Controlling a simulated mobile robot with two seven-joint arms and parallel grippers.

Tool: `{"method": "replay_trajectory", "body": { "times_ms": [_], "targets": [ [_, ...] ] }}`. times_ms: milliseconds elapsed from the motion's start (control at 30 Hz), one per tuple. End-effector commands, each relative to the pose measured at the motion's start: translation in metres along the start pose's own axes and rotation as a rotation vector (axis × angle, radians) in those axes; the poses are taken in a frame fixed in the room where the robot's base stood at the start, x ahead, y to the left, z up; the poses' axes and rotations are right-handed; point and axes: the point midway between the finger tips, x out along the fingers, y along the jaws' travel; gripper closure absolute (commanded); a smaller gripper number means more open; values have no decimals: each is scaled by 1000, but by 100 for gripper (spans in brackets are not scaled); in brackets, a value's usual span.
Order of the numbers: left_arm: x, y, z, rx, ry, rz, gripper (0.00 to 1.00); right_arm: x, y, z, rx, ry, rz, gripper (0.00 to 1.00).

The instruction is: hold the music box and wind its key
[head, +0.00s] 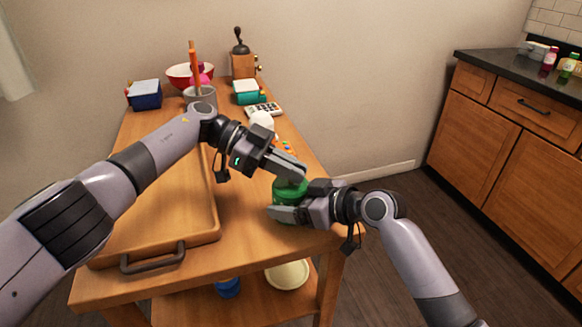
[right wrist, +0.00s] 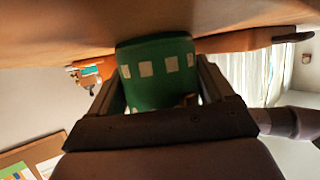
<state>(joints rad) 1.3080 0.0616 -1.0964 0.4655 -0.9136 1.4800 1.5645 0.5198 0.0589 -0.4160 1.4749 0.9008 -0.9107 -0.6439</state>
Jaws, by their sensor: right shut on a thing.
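The green music box (head: 289,188) stands at the front right of the wooden table. In the right wrist view the music box (right wrist: 158,75) is a green cylinder with pale squares, between both fingers. My right gripper (head: 290,211) is shut on it from the right, low on its side. My left gripper (head: 296,172) is just above the top of the music box, its fingers pointing right and down. Whether its jaws are open or shut does not show. The key cannot be made out in the head view. A small brown piece (right wrist: 188,99) shows against the green in the right wrist view.
A wooden tray (head: 185,215) with a dark handle lies left of the music box, under my left arm. A calculator (head: 263,109), a teal box (head: 247,93), a grey pot (head: 201,97) and a coffee grinder (head: 242,62) stand behind. The table's right edge is close to the music box.

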Motion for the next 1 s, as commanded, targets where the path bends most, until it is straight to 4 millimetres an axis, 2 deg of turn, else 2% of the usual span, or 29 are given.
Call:
{"method": "replay_trajectory", "body": {
  "times_ms": [33,67,433,567,733,1000],
  "targets": [
    [-1,0,3,-5,-3,-3,74,0,0,-2,0,4,-1,52],
    [-1,0,3,-5,-3,-3,66,0,0,-2,0,4,-1,52],
    [-5,0,0,-2,0,-1,66,0,0,-1,0,2,1,52],
    [-23,-1,0,-2,-1,-4,66,0,0,-1,0,2,1,52],
    [-55,-1,0,-5,-1,-7,66,0,0,-1,0,2,1,52],
    [-68,0,1,-4,-3,-2,66,0,0,-1,0,1,1,52]
  ]
}}
